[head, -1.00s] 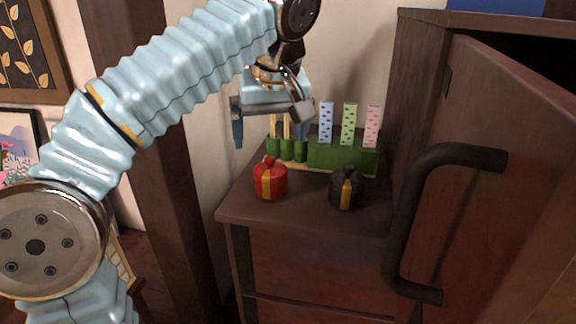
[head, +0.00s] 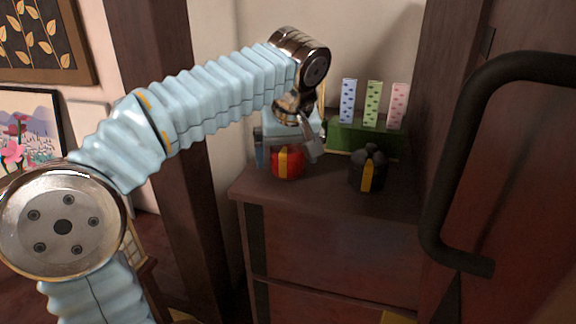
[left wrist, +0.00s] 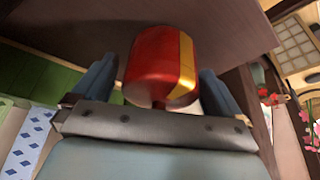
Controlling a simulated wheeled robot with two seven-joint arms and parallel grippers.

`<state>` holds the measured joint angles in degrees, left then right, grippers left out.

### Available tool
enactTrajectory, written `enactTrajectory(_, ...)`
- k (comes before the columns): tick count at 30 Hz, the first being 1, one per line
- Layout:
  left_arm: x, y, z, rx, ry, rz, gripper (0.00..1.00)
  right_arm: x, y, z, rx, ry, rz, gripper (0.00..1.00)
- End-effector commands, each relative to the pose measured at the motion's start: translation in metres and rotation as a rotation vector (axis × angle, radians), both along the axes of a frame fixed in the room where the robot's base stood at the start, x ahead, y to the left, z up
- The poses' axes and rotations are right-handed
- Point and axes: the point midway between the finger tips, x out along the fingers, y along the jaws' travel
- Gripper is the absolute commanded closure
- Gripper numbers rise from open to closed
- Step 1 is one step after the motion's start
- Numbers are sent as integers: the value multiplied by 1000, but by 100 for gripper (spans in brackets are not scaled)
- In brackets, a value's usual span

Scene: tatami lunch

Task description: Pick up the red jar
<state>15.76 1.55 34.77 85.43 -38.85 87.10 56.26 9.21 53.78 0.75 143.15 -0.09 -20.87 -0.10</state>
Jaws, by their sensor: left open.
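The red jar (head: 288,165) with a yellow band stands on the dark wooden cabinet top, near its left edge. Its upper part is hidden by my left gripper (head: 288,157) in the head view. In the left wrist view the red jar (left wrist: 160,68) sits between the two blue fingers of my left gripper (left wrist: 152,88). The fingers are apart, one on each side of the jar, with small gaps showing, so the gripper is open. My right gripper is not in view.
A black jar (head: 367,172) with a yellow band stands to the right on the cabinet top (head: 325,193). Behind it, a green holder (head: 350,137) carries patterned upright blocks. An open cabinet door with a black handle (head: 437,150) is close on the right.

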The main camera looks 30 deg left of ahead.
Motion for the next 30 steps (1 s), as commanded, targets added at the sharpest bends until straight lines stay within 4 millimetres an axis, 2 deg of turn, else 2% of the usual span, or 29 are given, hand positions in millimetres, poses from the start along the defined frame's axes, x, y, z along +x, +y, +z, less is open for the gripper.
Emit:
enactTrajectory(8,2,1,-5,-1,-1,0,0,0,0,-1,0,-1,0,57)
enactTrajectory(18,2,1,-5,0,0,-1,51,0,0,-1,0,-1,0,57)
enactTrajectory(21,2,1,-4,0,-1,0,62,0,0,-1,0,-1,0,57)
enactTrajectory(30,2,1,-1,0,-2,-2,62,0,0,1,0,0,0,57)
